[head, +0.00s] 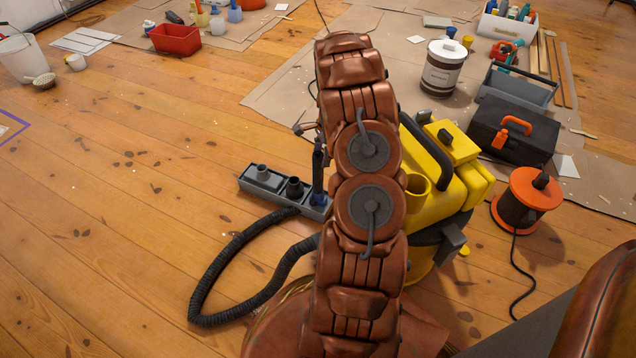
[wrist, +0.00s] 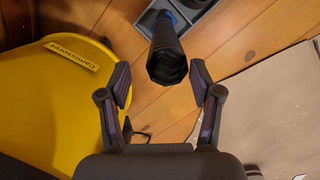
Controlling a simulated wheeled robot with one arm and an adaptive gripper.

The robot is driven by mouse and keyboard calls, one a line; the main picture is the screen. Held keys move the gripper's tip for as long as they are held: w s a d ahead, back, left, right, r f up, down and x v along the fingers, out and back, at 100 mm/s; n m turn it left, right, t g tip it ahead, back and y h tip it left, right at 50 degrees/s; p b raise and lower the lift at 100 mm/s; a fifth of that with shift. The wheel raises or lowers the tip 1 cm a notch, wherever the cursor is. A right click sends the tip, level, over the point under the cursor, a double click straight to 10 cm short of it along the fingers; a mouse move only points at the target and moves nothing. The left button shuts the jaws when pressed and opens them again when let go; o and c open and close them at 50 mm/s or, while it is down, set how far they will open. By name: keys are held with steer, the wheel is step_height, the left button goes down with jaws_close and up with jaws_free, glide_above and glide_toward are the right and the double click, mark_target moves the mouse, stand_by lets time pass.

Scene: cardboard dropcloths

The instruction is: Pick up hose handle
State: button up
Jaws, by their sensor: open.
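The hose handle (wrist: 167,55) is a black, ribbed, tube-like grip, seen nearly end-on in the wrist view. In the head view, the dark upright piece (head: 318,172) with a blue base in the grey tray (head: 262,181) appears to be the same handle. My gripper (wrist: 161,82) is open, with one finger on each side of the handle's near end in the picture. I see gaps on both sides and no contact. How deep the handle sits between the fingers is hard to tell. My arm hides most of the gripper in the head view.
The yellow vacuum (head: 436,200) stands close beside the handle; its yellow body (wrist: 60,100) fills the wrist view's left side. A black hose (head: 225,265) loops over the floor. A cable reel (head: 527,200) and a black toolbox (head: 512,132) stand right. The left floor is mostly clear.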

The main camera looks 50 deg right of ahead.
mark_target(317, 171)
steer(key=shift+d+f, duration=0.25)
steer(key=shift+f, duration=0.65)
steer(key=shift+a+f+b, duration=0.1)
steer(key=shift+f+b, duration=0.4)
steer(key=shift+f, duration=0.3)
steer(key=shift+w+a+f+b, duration=0.25)
steer(key=shift+f+b, duration=0.25)
steer(key=shift+f, duration=0.4)
steer(key=shift+w+a+f+b, duration=0.2)
steer(key=shift+f+b, duration=0.3)
steer(key=shift+f, duration=0.35)
steer(key=shift+w+a+f+b, duration=0.25)
steer(key=shift+f+b, duration=0.25)
steer(key=shift+f, duration=0.4)
jaws_close()
